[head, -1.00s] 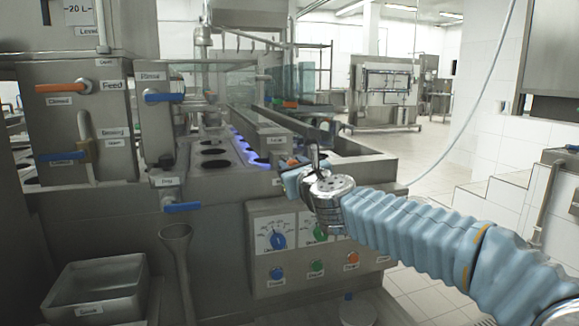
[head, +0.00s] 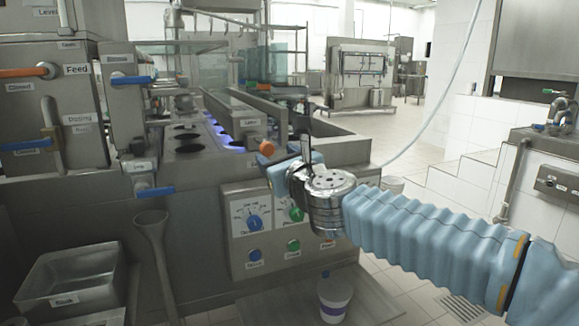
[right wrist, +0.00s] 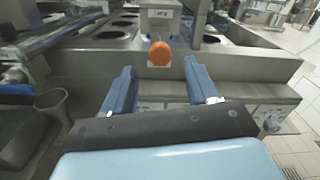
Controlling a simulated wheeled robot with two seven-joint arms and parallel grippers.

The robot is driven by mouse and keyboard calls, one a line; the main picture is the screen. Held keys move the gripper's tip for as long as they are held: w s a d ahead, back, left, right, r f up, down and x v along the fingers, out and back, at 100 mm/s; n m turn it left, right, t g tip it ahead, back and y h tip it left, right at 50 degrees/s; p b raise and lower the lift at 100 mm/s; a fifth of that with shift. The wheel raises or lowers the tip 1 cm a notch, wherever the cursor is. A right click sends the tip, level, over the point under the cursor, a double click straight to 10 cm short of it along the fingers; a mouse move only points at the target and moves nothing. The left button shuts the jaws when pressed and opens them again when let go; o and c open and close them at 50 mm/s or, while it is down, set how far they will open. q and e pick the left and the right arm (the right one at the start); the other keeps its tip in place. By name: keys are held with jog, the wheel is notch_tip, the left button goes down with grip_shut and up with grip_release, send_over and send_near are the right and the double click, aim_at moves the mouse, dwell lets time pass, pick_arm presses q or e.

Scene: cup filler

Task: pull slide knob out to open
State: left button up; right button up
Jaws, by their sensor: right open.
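The slide knob (head: 267,148) is a small orange knob on the front end of a long metal slide housing with a label above it. In the right wrist view, the orange knob (right wrist: 160,54) stands ahead of my right gripper, centred between the fingers and beyond their tips. My right gripper (right wrist: 163,80) is open and empty, its two blue fingers spread apart. In the head view, my right gripper (head: 292,166) is just in front and to the right of the knob, with no visible contact. My left gripper does not show.
The metal counter has round dark openings (head: 188,150) left of the slide. A control panel (head: 275,232) with dials and buttons is below. Blue-handled (head: 155,192) and orange-handled (head: 30,72) valves are at left. A white cup (head: 334,298) stands low in front. Open floor lies at right.

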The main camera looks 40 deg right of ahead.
jog(key=v, duration=0.7)
jog(key=shift+p, duration=0.45)
